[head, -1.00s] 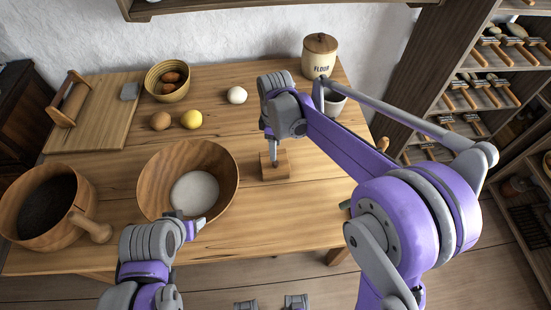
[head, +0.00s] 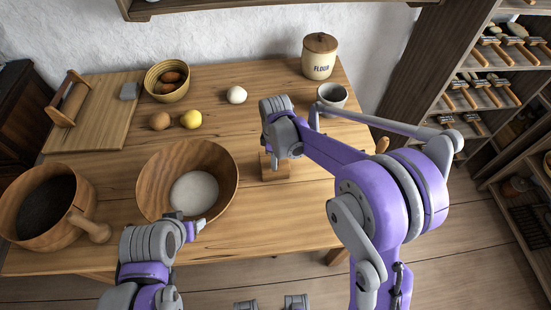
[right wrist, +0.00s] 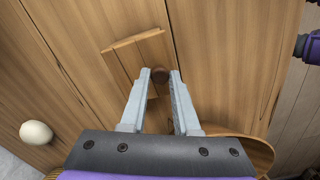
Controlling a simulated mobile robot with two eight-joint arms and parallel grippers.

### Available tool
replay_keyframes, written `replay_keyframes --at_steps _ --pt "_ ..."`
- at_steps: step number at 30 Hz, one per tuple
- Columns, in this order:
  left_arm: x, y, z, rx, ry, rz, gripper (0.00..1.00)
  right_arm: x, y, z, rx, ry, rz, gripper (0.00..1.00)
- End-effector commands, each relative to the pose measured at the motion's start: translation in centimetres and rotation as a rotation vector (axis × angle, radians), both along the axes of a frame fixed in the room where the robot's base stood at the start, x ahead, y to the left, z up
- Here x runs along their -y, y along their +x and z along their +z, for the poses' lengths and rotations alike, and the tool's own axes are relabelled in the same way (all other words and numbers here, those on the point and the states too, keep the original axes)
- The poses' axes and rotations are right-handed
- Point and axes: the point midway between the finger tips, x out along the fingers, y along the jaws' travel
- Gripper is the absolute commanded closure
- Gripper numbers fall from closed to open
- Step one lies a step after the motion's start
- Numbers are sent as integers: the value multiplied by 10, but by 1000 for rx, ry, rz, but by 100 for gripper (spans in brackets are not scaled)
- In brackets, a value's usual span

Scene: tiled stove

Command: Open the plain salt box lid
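The salt box is a small plain wooden box (head: 284,170) on the table, right of the large bowl, partly hidden by my right gripper. In the right wrist view its flat wooden lid (right wrist: 125,62) looks closed, with a small dark round knob (right wrist: 161,75). My right gripper (right wrist: 160,72) is open above the box. Its fingertips lie on either side of the knob in that view; whether they touch it I cannot tell. My left gripper (head: 194,229) hangs by the bowl's front rim, away from the box; its fingers are too small to read.
A large wooden bowl (head: 150,180) with white contents stands left of the box. A grey cup (head: 332,96) and flour jar (head: 319,58) stand behind right. A white egg-like object (head: 236,95) lies behind the box. The table in front of the box is clear.

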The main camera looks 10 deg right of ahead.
Motion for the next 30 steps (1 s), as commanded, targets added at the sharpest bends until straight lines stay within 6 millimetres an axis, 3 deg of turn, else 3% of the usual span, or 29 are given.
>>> replay_keyframes --at_steps 1,4,30 --pt "0 0 0 0 0 0 33 0 0 0 0 0 0 84" --pt "0 0 0 0 0 0 33 0 0 0 0 0 0 100" --pt "0 0 0 0 0 0 33 0 0 0 0 0 0 100"
